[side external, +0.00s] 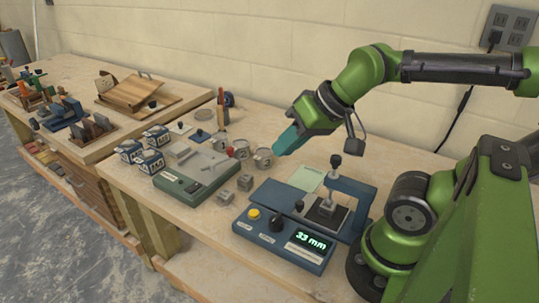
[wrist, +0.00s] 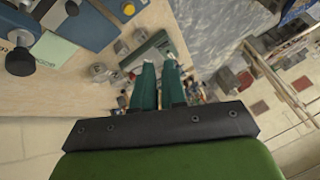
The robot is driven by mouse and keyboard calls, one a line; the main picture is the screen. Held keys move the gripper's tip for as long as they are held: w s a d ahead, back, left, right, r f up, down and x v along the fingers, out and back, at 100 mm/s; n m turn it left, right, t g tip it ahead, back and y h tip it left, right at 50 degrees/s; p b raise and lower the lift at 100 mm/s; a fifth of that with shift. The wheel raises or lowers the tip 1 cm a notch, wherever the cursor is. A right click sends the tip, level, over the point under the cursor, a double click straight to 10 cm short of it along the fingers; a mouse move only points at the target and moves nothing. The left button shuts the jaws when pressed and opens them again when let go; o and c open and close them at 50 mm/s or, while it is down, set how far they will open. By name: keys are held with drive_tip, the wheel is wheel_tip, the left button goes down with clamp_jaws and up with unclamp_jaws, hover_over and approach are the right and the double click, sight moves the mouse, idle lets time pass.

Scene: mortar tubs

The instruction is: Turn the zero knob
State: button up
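A blue-grey measuring device (side external: 285,256) stands at the front of the bench, its green display (side external: 311,241) reading 33 mm. Its front panel carries a black knob (side external: 277,222) beside a yellow button (side external: 254,213). The labels are too small to read, so I cannot tell which control is the zero knob. A small grey block (side external: 326,207) sits on the device's dark plate, under an arched frame topped by another black knob (side external: 335,160). My gripper (side external: 282,147) has teal fingers, is above and behind the device, and touches nothing. In the wrist view its fingers (wrist: 158,66) are apart and empty.
A pale green card (side external: 307,177) lies behind the device. A second bench with wooden trays (side external: 138,93) is farther left. Open air surrounds my gripper.

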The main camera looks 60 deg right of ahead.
sight(275, 218)
drive_tip(key=o, duration=0.9)
drive_tip(key=w+d+f+g, duration=0.1)
drive_tip(key=w, duration=0.1)
drive_tip(key=w+d+f+m+g, duration=0.1)
drive_tip(key=w+f+g, duration=0.1)
drive_tip(key=shift+d+f+g, duration=0.2)
drive_tip(key=shift+g, duration=0.1)
drive_tip(key=w+d+f+m+g, duration=0.3)
drive_tip(key=g, duration=0.2)
drive_tip(key=shift+m+g+y, duration=0.5)
drive_tip(key=shift+g+y, duration=0.1)
drive_tip(key=shift+g, duration=0.3)
drive_tip(key=x, duration=1)
drive_tip(key=a+x, duration=0.1)
drive_tip(key=x, duration=0.4)
drive_tip(key=shift+s+f, duration=0.15)
drive_tip(key=shift+f, duration=0.1)
drive_tip(key=c, duration=1)
